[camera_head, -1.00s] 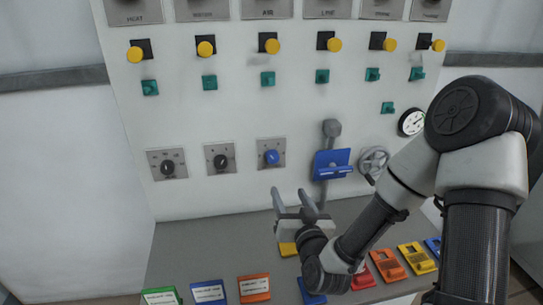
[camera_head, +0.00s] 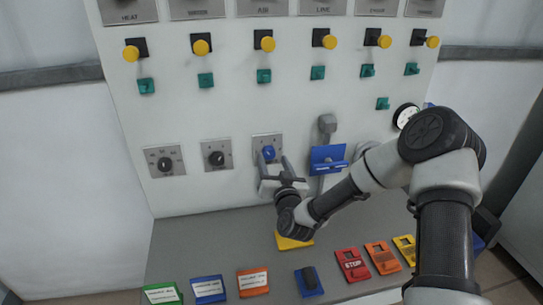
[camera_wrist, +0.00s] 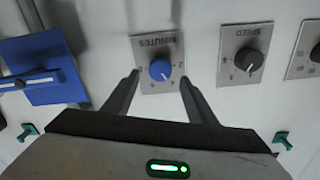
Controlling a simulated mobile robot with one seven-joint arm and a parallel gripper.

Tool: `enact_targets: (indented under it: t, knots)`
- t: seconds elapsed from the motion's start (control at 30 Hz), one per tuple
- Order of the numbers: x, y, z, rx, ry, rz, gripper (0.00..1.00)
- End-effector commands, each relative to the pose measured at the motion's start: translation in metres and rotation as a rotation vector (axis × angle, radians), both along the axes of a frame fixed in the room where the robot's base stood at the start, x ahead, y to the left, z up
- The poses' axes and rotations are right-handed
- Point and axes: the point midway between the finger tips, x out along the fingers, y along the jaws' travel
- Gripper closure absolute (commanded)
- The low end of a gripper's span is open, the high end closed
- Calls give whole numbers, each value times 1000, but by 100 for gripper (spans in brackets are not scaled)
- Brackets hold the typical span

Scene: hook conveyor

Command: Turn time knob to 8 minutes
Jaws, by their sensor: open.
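The time knob is the blue knob (camera_head: 268,153) on a grey plate on the white panel. In the wrist view the blue knob (camera_wrist: 160,70) sits on a plate marked MINUTES (camera_wrist: 150,43), which appears upside down, with numbers around the knob. Its white pointer mark faces the lower right in that view; the exact number is too small to tell. My gripper (camera_head: 271,164) is open in front of the knob plate. In the wrist view its two fingers (camera_wrist: 160,82) stand on either side of the blue knob, apart from it.
A black SPEED knob (camera_wrist: 247,59) is beside it, and another black knob (camera_head: 165,164) is further left. A blue lever block (camera_head: 328,158) is close to the right. Yellow buttons (camera_head: 264,44) and green switches (camera_head: 264,76) are above. Coloured blocks (camera_head: 252,283) lie on the grey shelf below.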

Motion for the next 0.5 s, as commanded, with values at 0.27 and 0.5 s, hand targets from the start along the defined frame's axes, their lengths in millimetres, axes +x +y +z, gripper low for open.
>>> enact_targets:
  t: [0.27, 0.5]
  knots:
    - [27, 8, 0, 0, 1, 0, 48]
    - [29, 9, 0, 0, 1, 0, 48]
